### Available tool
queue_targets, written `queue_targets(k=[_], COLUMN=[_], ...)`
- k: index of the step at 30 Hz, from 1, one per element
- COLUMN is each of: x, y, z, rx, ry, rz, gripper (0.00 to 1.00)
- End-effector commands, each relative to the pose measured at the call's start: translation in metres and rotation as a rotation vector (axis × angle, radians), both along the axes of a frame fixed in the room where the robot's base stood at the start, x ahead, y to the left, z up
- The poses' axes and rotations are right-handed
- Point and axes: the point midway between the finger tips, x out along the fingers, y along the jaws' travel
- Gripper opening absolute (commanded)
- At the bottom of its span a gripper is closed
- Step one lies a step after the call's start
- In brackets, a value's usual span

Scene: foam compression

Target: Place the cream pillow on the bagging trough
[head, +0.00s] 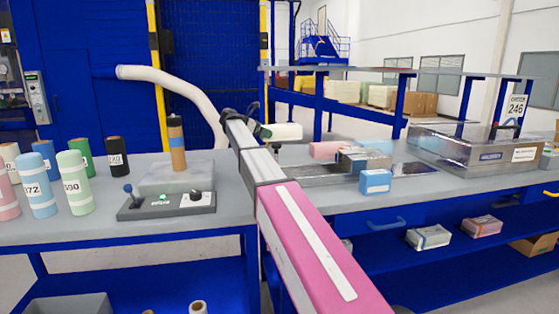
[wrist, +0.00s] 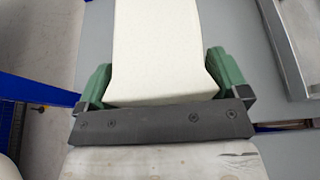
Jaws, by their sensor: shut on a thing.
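My gripper (wrist: 160,85) is shut on the cream pillow (wrist: 158,50), with one green finger on each side of it in the wrist view. The pillow's far end runs out of the top of that view. In the head view the cream pillow (head: 284,131) sticks out to the right of my gripper (head: 264,132), above the bench. A low metal trough (head: 312,173), which looks like the bagging trough, lies on the bench right of my arm. Its metal rim (wrist: 284,45) seems to show at the right of the wrist view, apart from the pillow.
A pink block (head: 325,150) and a blue block (head: 375,182) stand near the trough. A large metal machine (head: 470,150) is at the right. Left are a press-like device (head: 172,178) and several coloured rolls (head: 74,182). My arm hides part of the bench.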

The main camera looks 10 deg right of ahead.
Motion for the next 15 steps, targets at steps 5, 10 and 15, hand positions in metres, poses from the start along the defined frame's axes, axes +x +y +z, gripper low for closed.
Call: queue_targets(k=[5,10,15], x=[0.000,-0.001,0.000], y=[0.000,0.000,0.000], z=[-0.006,-0.030,-0.051], rx=[0.000,-0.001,-0.001], ry=[0.001,0.003,0.001], rz=[0.000,0.001,0.002], gripper=[0.71,0.71,0.71])
